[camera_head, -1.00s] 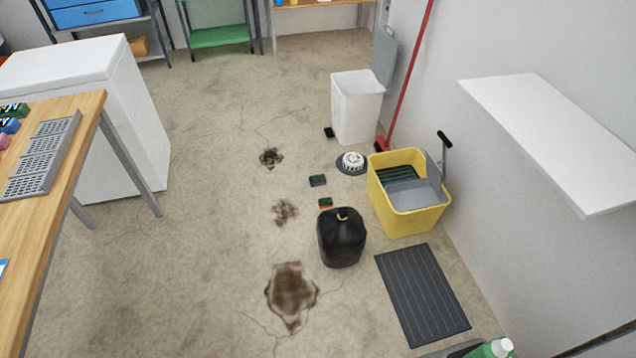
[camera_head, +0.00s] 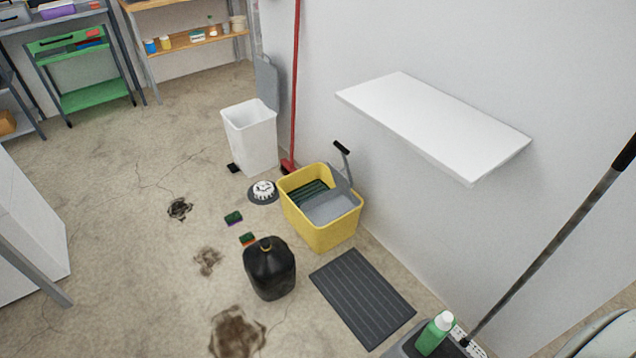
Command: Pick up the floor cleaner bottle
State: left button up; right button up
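A green bottle with a white cap (camera_head: 435,334), which looks like the floor cleaner bottle, stands upright at the bottom right of the head view. It stands on or in a dark grey object (camera_head: 405,349) that is cut off by the lower edge. A large black jug (camera_head: 270,270) with a small orange-yellow detail at its top stands on the floor to the left of the bottle. Neither of my grippers is in view.
A yellow mop bucket (camera_head: 325,235) stands against the wall below a white shelf (camera_head: 430,122). A dark ribbed mat (camera_head: 362,298) lies before it. A white bin (camera_head: 250,138) and red-handled broom (camera_head: 294,90) stand behind. A long-handled tool (camera_head: 545,250) leans at right.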

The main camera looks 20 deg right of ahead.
aim_at(440, 326)
jog(key=z, duration=1.9)
